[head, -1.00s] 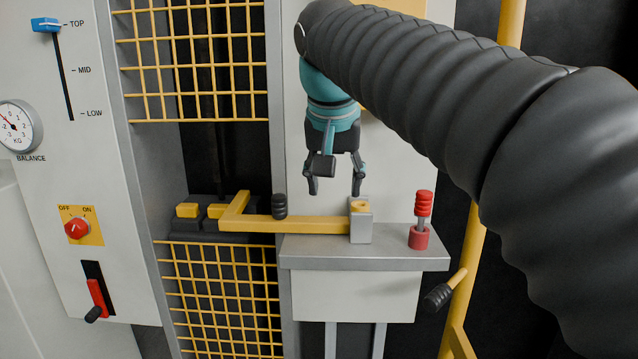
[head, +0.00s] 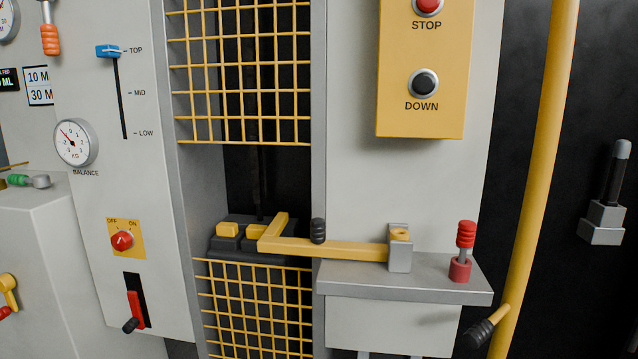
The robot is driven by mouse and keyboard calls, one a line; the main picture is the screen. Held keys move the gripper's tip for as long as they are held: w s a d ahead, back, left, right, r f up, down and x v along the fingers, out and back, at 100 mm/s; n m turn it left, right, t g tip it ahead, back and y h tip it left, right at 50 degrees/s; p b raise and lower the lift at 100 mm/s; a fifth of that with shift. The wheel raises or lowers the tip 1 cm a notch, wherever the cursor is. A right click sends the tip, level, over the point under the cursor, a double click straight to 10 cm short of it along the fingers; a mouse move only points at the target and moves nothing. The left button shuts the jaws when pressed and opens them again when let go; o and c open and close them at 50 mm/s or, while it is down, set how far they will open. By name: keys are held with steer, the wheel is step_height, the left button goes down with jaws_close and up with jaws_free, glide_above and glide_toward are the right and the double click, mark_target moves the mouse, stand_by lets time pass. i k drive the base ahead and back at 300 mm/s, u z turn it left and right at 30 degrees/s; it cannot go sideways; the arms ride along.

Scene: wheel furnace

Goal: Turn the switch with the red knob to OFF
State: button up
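The switch's red knob (head: 121,240) sits on a small yellow plate (head: 138,254) on the grey panel at the left. The plate is marked OFF at its upper left and ON at its upper right. The knob has a small pale mark, but it is too small to tell surely which label it points to. Nothing touches the knob. My gripper and arm are not in view.
Below the switch a red lever with a black grip (head: 134,310) stands in a slot. A balance gauge (head: 75,142) and a blue slider (head: 108,51) are above. A yellow bar (head: 330,248) and grey shelf (head: 400,277) jut out at the right.

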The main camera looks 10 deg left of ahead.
mark_target(124, 239)
steer(key=u, duration=2.15)
steer(key=k, duration=1.3)
steer(key=z, duration=0.25)
steer(key=i, duration=1.65)
steer(key=u, duration=0.35)
